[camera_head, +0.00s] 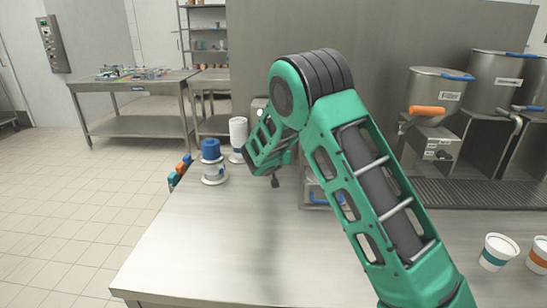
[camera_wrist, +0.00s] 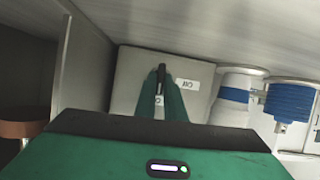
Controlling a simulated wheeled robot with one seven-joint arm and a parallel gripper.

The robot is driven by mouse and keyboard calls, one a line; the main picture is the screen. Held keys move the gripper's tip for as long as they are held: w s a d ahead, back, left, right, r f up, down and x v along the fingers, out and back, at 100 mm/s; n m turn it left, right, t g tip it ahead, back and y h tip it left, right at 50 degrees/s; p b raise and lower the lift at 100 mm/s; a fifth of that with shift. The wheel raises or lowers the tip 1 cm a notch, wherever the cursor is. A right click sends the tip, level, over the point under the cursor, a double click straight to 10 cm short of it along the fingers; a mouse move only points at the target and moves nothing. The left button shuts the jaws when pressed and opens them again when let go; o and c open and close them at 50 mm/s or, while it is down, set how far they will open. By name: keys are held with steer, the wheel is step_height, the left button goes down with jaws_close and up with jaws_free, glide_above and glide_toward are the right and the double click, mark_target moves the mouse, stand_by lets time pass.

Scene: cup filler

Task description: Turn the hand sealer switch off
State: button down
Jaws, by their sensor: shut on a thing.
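The hand sealer shows in the wrist view as a pale grey box face (camera_wrist: 130,72) with a dark switch lever (camera_wrist: 161,72) near its middle. An upside-down "ON" label (camera_wrist: 187,84) sits to the right of the lever. A second label is mostly hidden by my fingers. My gripper (camera_wrist: 160,88) is shut on the switch lever, whose tip shows beyond the green fingertips.
White and blue rolls (camera_head: 212,163) stand left of my gripper on the steel table (camera_head: 190,255). Metal pots (camera_head: 435,92) with dispensers are at the right. Cups (camera_head: 496,252) stand at the front right. The table's front middle is clear.

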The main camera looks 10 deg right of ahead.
steer(key=n+h, duration=0.1)
steer(key=a+n+h, duration=0.1)
steer(key=n, duration=0.1)
steer(key=shift+w+a+f+n, duration=0.1)
steer(key=shift+n, duration=0.2)
steer(key=n+h, duration=0.2)
steer(key=n, duration=0.1)
steer(key=n+h, duration=0.1)
steer(key=shift+w+a+f, duration=0.1)
steer(key=shift+a+f, duration=0.15)
steer(key=shift+a, duration=0.05)
steer(key=shift+n, duration=0.4)
steer(key=c, duration=1.8)
jaws_free()
steer(key=shift+c, duration=0.2)
steer(key=shift+d, duration=0.15)
steer(key=v, duration=1)
steer(key=shift+s+a, duration=0.25)
steer(key=shift+a, duration=0.05)
